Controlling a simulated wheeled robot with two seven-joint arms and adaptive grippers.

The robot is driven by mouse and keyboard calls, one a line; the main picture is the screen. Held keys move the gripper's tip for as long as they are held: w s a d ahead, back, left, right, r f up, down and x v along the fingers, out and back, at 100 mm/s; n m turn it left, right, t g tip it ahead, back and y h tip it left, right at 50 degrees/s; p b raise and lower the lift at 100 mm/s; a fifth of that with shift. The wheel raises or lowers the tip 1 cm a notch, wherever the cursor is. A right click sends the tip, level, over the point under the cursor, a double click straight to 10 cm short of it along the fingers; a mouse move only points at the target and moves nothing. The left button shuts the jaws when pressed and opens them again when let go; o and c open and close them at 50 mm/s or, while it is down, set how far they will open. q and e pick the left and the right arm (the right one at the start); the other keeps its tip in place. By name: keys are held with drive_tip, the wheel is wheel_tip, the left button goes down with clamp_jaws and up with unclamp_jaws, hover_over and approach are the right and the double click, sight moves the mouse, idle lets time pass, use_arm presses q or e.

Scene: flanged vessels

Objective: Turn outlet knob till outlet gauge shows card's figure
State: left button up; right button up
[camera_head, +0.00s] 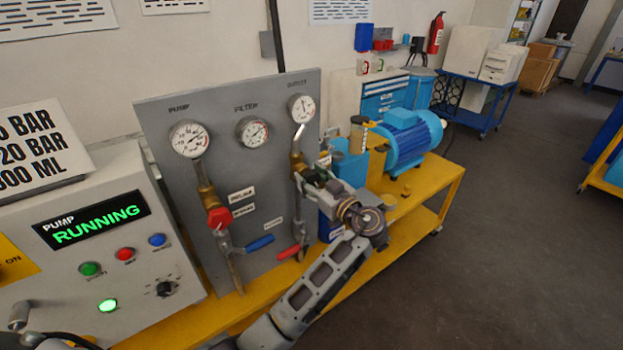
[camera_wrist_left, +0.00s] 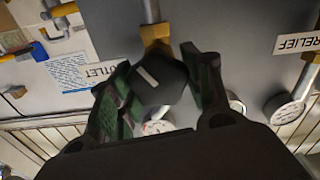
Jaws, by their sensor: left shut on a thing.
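The outlet gauge (camera_head: 301,108) is a white round dial at the upper right of the grey panel (camera_head: 222,150); its reading is too small to make out. The outlet knob (camera_wrist_left: 160,80) is dark and faceted with a pale mark, on a brass fitting. My left gripper (camera_head: 318,176) has its two fingers on either side of the knob, shut on it, and hides the knob in the head view. The card (camera_head: 35,145), standing on the control box, shows large black lines, "20 BAR" among them, cut off at the left edge. My right gripper is out of view.
The pump gauge (camera_head: 188,138) and filter gauge (camera_head: 252,131) share the panel. A red knob (camera_head: 219,217), a blue lever (camera_head: 259,243) and a red lever (camera_head: 289,252) sit lower. A blue motor (camera_head: 408,137) stands on the yellow bench (camera_head: 440,178). The display (camera_head: 92,221) reads "PUMP RUNNING".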

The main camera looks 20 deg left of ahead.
use_arm(q)
drive_tip(key=shift+m, duration=1.5)
drive_tip(key=o, duration=1)
drive_tip(key=shift+d, duration=0.1)
drive_tip(key=shift+o, duration=0.2)
